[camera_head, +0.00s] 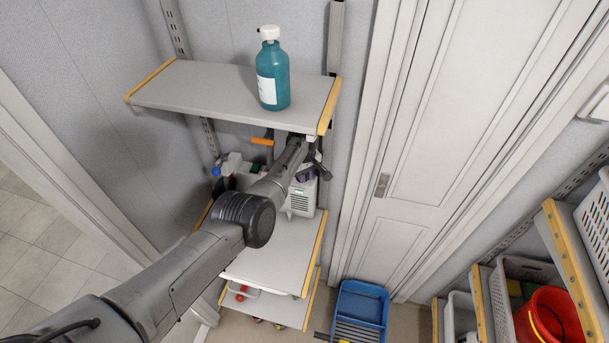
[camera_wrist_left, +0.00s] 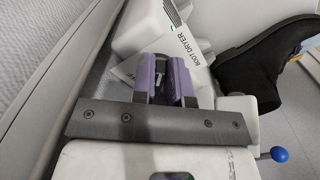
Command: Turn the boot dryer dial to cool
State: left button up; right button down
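The boot dryer (camera_head: 301,198) is a white housing with a vented face, on the middle shelf in the head view. Its lettered panel (camera_wrist_left: 168,63) reads "BOOT DRYER" in the left wrist view. My left gripper (camera_wrist_left: 162,82) has two purple-padded fingers in front of this panel, with a narrow gap between them. Something dark shows in the gap, but I cannot tell whether the fingers touch it. The dial is not clearly visible, and its setting cannot be read. In the head view my left arm covers part of the dryer. My right gripper is not in view.
A black boot (camera_wrist_left: 265,55) is beside the panel. A blue ball knob (camera_wrist_left: 279,154) sticks out at the lower right. A teal bottle (camera_head: 272,75) stands on the upper shelf (camera_head: 190,92), above my arm. A blue tray (camera_head: 361,305) is on the floor.

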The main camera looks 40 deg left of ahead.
pick_arm(q)
jog(key=o, duration=0.4)
jog(key=shift+r, duration=0.35)
notch_tip(320, 180, up, 11)
jog(key=shift+r, duration=0.15)
dwell(0.7)
